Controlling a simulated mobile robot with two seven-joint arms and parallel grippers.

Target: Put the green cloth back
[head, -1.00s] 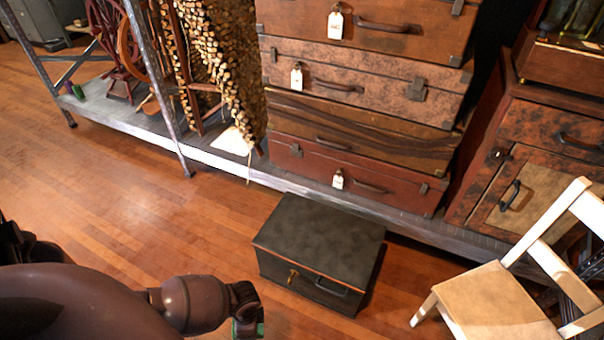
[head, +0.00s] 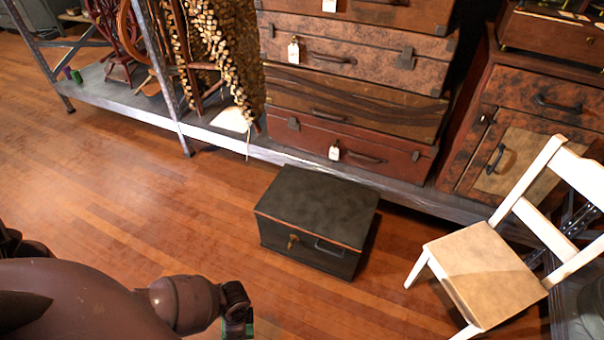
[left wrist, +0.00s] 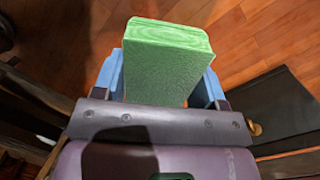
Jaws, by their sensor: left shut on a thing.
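The green cloth (left wrist: 168,58) shows in the left wrist view as a thick, folded, block-like piece with a fine grain pattern. My left gripper (left wrist: 160,78) is shut on it, with a blue finger on each side. The cloth sticks out beyond the fingertips, above the wooden floor. In the head view my left gripper (head: 238,328) is at the bottom edge, with only a sliver of green showing beside it. My right gripper is in neither view.
A dark chest (head: 315,215) stands on the floor ahead, before a low metal shelf (head: 290,161) with stacked suitcases (head: 350,95). A white chair (head: 485,270) and a wooden cabinet (head: 530,150) are at the right. The floor (head: 110,180) at left is clear.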

